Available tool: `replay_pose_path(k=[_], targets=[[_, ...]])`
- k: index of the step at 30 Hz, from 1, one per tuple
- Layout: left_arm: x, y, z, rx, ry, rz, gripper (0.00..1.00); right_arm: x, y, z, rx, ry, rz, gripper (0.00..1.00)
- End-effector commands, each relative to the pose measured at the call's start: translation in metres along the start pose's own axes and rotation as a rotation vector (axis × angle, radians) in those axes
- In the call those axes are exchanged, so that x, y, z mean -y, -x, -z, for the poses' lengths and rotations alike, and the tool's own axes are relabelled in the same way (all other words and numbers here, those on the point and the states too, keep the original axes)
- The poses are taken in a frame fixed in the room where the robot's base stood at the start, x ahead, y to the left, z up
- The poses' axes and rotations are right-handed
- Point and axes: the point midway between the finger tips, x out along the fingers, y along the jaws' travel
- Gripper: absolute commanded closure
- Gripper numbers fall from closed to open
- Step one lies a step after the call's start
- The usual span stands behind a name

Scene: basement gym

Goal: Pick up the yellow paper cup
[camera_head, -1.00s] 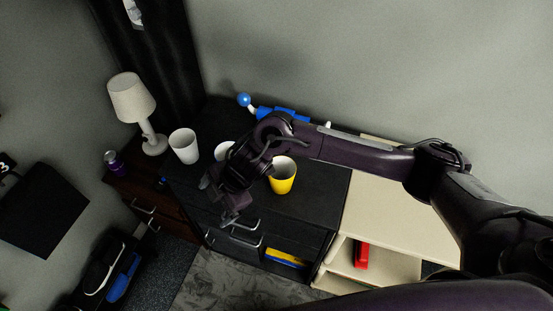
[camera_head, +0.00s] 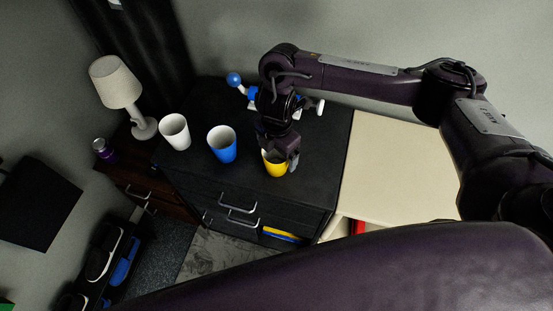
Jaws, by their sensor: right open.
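The yellow paper cup (camera_head: 275,170) stands upright on the black cabinet top (camera_head: 315,185), its upper part partly hidden by my gripper. My right gripper (camera_head: 281,160) is open and points down at the cup's rim, with its fingers over and around the cup's upper part. I cannot tell whether the fingers touch the cup. My left gripper is not in view.
A blue cup (camera_head: 222,148) stands left of the yellow one, and a white cup (camera_head: 174,133) farther left. A blue and white object (camera_head: 236,80) lies behind my wrist. A lamp (camera_head: 116,84) and purple can (camera_head: 103,149) stand at left. A cream shelf (camera_head: 390,170) is at right.

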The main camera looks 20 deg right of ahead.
Motion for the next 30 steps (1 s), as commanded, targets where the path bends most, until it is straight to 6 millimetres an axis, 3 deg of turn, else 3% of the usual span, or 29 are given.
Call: replay_pose_path(k=[4, 13, 24, 30], targets=[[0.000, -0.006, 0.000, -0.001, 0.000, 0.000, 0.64, 0.000, -0.019, 0.001, -0.002, 0.000, 0.000, 0.10], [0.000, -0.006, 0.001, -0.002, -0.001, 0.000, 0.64, -0.001, -0.021, 0.001, 0.000, 0.001, -0.002, 0.10], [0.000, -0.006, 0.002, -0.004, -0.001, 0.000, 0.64, -0.001, -0.021, 0.000, 0.000, 0.001, -0.002, 0.57], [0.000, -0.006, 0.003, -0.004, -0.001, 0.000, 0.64, -0.001, -0.021, 0.000, 0.000, 0.001, -0.002, 0.57]])
